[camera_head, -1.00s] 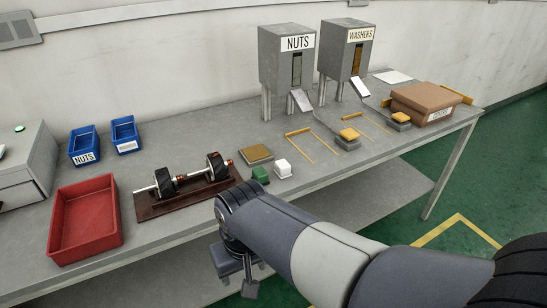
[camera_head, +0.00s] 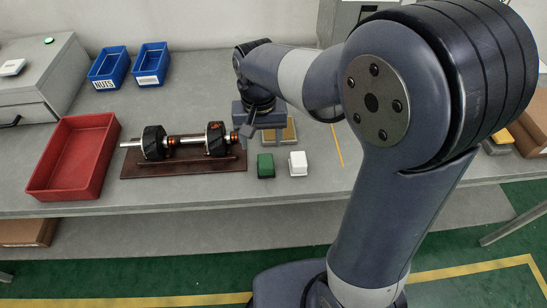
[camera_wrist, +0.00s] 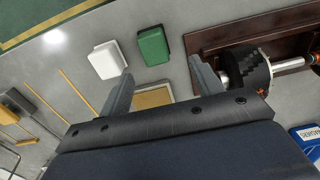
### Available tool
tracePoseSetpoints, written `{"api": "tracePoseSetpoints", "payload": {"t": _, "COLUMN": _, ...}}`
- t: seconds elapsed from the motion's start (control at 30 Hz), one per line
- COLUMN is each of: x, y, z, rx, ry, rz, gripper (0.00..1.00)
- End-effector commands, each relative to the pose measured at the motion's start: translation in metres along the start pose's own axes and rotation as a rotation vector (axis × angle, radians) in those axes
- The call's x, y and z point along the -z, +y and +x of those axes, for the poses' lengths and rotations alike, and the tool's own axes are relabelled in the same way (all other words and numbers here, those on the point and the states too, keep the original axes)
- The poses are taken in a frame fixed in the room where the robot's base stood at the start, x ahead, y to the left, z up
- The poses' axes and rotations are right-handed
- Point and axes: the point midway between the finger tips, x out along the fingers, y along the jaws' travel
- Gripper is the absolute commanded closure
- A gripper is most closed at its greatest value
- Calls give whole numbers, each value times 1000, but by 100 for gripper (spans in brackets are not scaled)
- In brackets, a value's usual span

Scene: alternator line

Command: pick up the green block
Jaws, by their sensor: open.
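The green block (camera_head: 265,165) lies on the grey table, just right of the brown wooden board and left of the white block (camera_head: 298,163). In the wrist view the green block (camera_wrist: 153,46) shows beyond the fingertips, with the white block (camera_wrist: 107,60) beside it. My gripper (camera_wrist: 158,82) is open with nothing between its fingers. In the head view my gripper (camera_head: 249,128) is above the table, a little behind the green block. The green block is apart from the fingers.
A brown board (camera_head: 187,171) with a rotor shaft lies left of the green block. A tan square plate (camera_head: 287,137) is behind the blocks, partly hidden by my arm. A red tray (camera_head: 48,190) and blue bins (camera_head: 108,62) stand farther left. The table front is clear.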

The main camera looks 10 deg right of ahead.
Motion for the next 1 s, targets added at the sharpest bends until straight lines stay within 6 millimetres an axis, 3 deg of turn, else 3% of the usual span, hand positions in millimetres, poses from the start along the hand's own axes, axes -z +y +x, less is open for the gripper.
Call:
{"api": "tracePoseSetpoints", "payload": {"t": 0.1, "x": -1, "y": 1, "z": 20, "rx": -1, "ry": -4, "rz": 0, "gripper": 38}}
{"api": "tracePoseSetpoints", "payload": {"t": 0.37, "x": -2, "y": 3, "z": 41, "rx": -1, "ry": -4, "rz": 0, "gripper": 38}}
{"api": "tracePoseSetpoints", "payload": {"t": 0.63, "x": -6, "y": 9, "z": 79, "rx": -1, "ry": -4, "rz": 0, "gripper": 38}}
{"api": "tracePoseSetpoints", "payload": {"t": 1.0, "x": -6, "y": 9, "z": 86, "rx": 0, "ry": 0, "rz": 0, "gripper": 41}}
